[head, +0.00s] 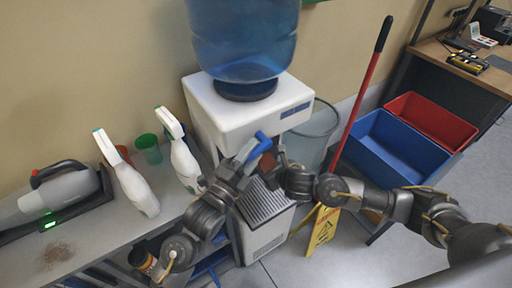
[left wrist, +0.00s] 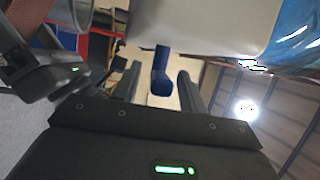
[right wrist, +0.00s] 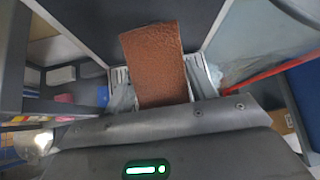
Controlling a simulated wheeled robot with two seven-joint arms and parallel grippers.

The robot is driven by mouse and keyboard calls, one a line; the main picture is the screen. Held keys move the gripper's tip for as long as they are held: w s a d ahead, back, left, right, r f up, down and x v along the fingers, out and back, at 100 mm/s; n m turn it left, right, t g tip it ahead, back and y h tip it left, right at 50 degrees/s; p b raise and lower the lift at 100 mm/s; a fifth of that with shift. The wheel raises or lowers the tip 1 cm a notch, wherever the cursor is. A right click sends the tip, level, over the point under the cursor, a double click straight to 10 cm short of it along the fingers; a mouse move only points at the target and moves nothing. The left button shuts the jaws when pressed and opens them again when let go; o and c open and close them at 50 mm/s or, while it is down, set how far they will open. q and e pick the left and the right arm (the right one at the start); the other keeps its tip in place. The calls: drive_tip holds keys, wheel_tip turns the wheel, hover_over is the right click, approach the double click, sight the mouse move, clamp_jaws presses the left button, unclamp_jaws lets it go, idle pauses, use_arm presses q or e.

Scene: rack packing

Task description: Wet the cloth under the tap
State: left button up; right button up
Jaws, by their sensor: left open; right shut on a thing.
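The water dispenser (head: 245,115) has a white body and a blue bottle (head: 243,35) on top. Its blue tap (head: 263,141) juts from the front, and shows in the left wrist view (left wrist: 161,82). My left gripper (head: 250,152) is open, its fingers on either side of the tap. I cannot tell whether they touch it. My right gripper (head: 275,165) is shut on the brown cloth (right wrist: 155,60) in front of the dispenser, below the tap. The cloth is mostly hidden in the head view. I see no water running.
A grey drip tray (head: 264,203) lies below the tap. Two white spray bottles (head: 133,180), a green cup (head: 148,148) and a handheld vacuum (head: 65,187) stand on the left bench. A yellow floor sign (head: 322,228), a red-handled pole (head: 362,90) and blue and red bins (head: 395,150) are to the right.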

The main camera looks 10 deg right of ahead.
use_arm(q)
drive_tip(key=shift+x, duration=1.05)
clamp_jaws()
